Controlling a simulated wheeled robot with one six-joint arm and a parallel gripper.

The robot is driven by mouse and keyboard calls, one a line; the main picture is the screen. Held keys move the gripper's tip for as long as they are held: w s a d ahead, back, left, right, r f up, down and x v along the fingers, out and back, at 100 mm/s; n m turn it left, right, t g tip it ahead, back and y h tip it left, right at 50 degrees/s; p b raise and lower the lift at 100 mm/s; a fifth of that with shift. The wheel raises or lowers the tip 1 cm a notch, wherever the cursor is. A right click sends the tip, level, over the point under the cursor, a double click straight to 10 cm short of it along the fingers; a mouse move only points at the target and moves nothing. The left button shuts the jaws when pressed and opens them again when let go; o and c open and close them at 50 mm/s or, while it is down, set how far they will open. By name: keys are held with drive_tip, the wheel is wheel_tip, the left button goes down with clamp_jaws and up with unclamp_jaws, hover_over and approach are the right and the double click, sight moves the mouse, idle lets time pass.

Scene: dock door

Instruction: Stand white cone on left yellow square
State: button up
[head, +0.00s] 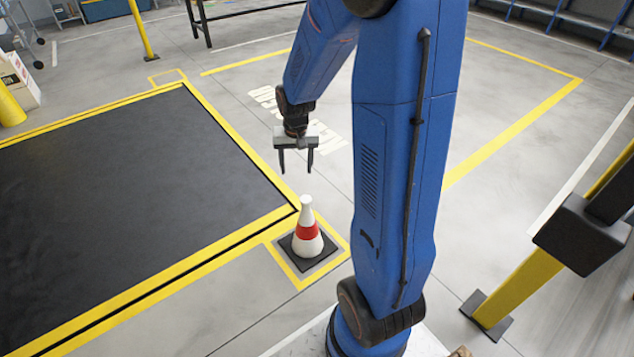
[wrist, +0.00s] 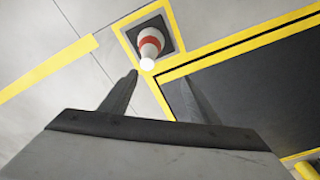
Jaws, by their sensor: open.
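The white cone (head: 307,233) has a red band and a square black base, and stands upright inside the near yellow square (head: 334,262). In the wrist view the cone (wrist: 151,45) lies beyond the fingertips, its tip close to the left finger. My gripper (head: 296,168) is open and empty, above the cone's tip and apart from it; the fingers (wrist: 160,78) point toward it. Another yellow square (head: 153,82) is marked at the far corner of the black floor panel, left of the near one, and looks empty.
The black panel (head: 120,170) with a yellow border fills the left floor. A yellow post (head: 141,30) stands behind the far square. A yellow post with a black box (head: 580,235) stands at right. A dark metal frame (head: 240,14) is at the back.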

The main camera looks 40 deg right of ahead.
drive_tip(key=s+a+r+n+t, duration=0.25)
drive_tip(key=s+a+r, duration=0.35)
drive_tip(key=s+r, duration=0.6)
drive_tip(key=s+a+r+n, duration=0.1)
drive_tip(key=s+a+r, duration=0.1)
drive_tip(key=s, duration=0.5)
drive_tip(key=s+a+r+n, duration=0.2)
drive_tip(key=s+r, duration=0.3)
drive_tip(key=s, duration=0.1)
drive_tip(key=shift+s+t, duration=0.4)
drive_tip(key=shift+t, duration=0.05)
drive_tip(key=shift+n, duration=0.25)
drive_tip(key=shift+c, duration=0.4)
